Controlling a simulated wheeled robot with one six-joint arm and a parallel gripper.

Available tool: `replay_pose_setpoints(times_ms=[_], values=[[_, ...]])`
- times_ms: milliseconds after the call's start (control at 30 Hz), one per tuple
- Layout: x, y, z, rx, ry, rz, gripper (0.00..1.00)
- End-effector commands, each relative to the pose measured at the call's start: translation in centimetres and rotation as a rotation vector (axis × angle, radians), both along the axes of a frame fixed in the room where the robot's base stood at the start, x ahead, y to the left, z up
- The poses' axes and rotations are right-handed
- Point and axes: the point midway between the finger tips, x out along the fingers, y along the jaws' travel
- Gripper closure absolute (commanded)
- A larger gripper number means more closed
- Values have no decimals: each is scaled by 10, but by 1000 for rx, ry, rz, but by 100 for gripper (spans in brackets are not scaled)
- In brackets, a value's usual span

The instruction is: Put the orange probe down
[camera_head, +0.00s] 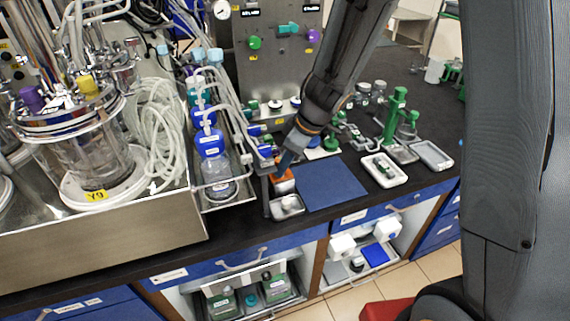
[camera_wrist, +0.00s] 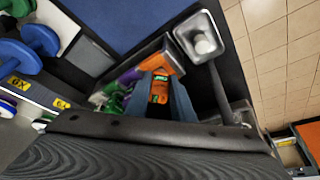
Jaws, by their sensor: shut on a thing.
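The orange probe (camera_wrist: 160,88) shows in the wrist view between the two blue-grey fingers of my gripper (camera_wrist: 161,98), which is shut on it. Its lower end is hard to make out. Just beyond it is a grey holder (camera_wrist: 117,72) with purple, green and orange parts inside. In the head view my gripper (camera_head: 279,172) points down at the bench's front edge, left of a blue mat (camera_head: 332,185). Orange shows beside the fingers there, but I cannot tell probe from holder part. I cannot tell whether the probe touches the holder.
A small metal tray (camera_head: 275,211) with a white piece lies close in front of my gripper. Blue-capped bottles (camera_head: 211,145) stand in a rack to the left. White trays (camera_head: 385,181) and a green stand (camera_head: 393,117) are to the right. The blue mat is bare.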

Motion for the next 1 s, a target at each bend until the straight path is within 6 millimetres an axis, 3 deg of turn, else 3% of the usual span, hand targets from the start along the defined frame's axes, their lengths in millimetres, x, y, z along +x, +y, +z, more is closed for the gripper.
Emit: replay_pose_setpoints(times_ms=[133,167,267,667,1000], values=[[0,0,-2,0,0,0,100],[0,0,-3,1,0,0,77],[0,0,-2,1,0,0,60],[0,-1,3,0,-1,0,60],[-10,-22,63,1,-6,-1,60]])
